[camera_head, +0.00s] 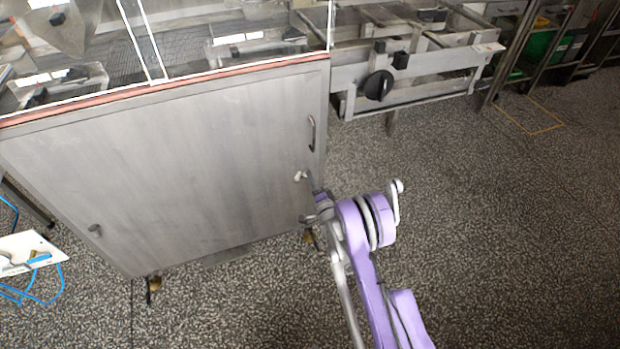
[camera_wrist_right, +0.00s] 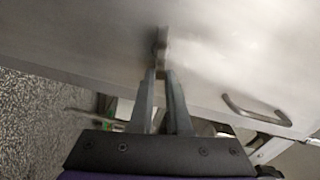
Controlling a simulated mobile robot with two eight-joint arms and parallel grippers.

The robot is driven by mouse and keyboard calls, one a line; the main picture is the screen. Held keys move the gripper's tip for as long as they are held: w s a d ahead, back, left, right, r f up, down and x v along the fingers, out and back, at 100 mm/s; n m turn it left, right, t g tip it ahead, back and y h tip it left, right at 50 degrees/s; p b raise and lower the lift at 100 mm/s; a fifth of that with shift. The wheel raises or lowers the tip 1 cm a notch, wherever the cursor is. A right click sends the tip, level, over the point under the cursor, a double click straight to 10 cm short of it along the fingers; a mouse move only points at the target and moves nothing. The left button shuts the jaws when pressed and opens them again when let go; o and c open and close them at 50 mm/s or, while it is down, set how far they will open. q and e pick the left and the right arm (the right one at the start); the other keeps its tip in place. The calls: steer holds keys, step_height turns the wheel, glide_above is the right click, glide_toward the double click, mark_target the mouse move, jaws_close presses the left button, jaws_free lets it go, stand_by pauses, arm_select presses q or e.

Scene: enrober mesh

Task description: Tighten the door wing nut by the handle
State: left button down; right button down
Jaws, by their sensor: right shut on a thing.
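The steel cabinet door (camera_head: 190,160) fills the left half of the head view. Its bar handle (camera_head: 311,133) is at the upper right of the door, and it also shows in the right wrist view (camera_wrist_right: 256,114). The wing nut by the handle (camera_wrist_right: 160,42) is small and grey, and it sits on the door just below the handle. My right gripper (camera_wrist_right: 160,72) has its fingertips drawn together on this wing nut, partly hiding it. In the head view my right gripper (camera_head: 307,177) reaches the door's right edge. My left gripper is not in view.
A glazed hood with an orange-brown edge (camera_head: 180,91) is above the door. A frame with a black knob (camera_head: 378,85) stands to the right. The speckled floor (camera_head: 500,210) at right is clear.

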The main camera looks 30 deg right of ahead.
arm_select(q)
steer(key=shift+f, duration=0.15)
arm_select(e)
steer(key=shift+d+f+m, duration=0.1)
steer(key=shift+f+m, duration=0.25)
steer(key=shift+m, duration=0.85)
steer(key=c, duration=0.9)
jaws_free()
steer(key=shift+f, duration=0.1)
